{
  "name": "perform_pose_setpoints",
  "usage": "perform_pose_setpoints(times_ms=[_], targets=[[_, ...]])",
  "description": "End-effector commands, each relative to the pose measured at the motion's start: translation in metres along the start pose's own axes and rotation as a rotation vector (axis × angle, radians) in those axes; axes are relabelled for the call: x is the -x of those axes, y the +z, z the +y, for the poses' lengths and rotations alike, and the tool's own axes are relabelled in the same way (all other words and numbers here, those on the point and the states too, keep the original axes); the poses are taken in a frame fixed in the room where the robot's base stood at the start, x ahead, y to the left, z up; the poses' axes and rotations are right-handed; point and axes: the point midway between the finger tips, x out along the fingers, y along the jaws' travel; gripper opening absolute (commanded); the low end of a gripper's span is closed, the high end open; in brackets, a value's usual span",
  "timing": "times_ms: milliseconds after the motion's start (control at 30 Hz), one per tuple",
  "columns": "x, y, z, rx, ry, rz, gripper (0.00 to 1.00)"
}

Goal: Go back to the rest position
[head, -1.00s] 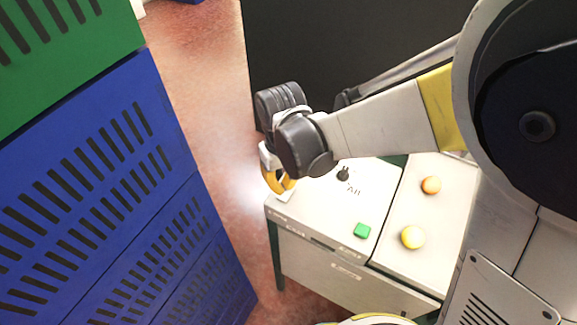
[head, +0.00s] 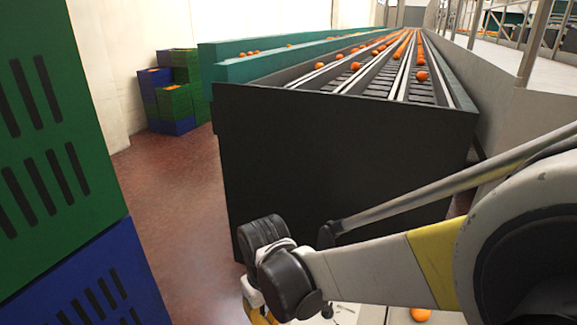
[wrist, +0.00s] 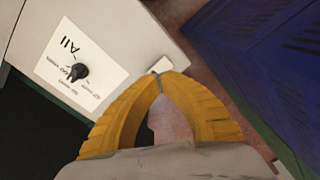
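My gripper (wrist: 160,80) has yellow fingers whose tips meet in the wrist view, with nothing held between them. In the head view my gripper (head: 258,317) hangs at the bottom edge, and its tips are cut off. The grey-white control box (wrist: 130,35) lies beside and beyond the fingers in the wrist view. It bears a black knob (wrist: 76,72) on a white label reading "All". A small white piece at the box's corner shows just past the fingertips.
Stacked green (head: 60,160) and blue (head: 95,275) crates stand close on the left. A dark conveyor end (head: 340,180) stands ahead, carrying several oranges. One orange (head: 421,314) shows at the bottom edge. Red floor (head: 175,195) is open between crates and conveyor.

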Motion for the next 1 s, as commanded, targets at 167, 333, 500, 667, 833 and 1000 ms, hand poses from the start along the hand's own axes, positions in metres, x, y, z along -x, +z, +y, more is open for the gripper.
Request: perform_pose_setpoints(times_ms=[167,333,500,667,833,1000], targets=[[0.020,0.030,0.049,-0.131,0.017,0.115,0.00],[0.038,0.075,0.098,-0.283,0.054,0.259,0.00],[0.042,0.127,0.133,-0.431,0.108,0.400,0.00],[0.037,0.166,0.153,-0.537,0.161,0.505,0.00],[0.033,0.187,0.162,-0.596,0.195,0.564,0.00],[0.033,0.190,0.163,-0.605,0.200,0.574,0.00]])
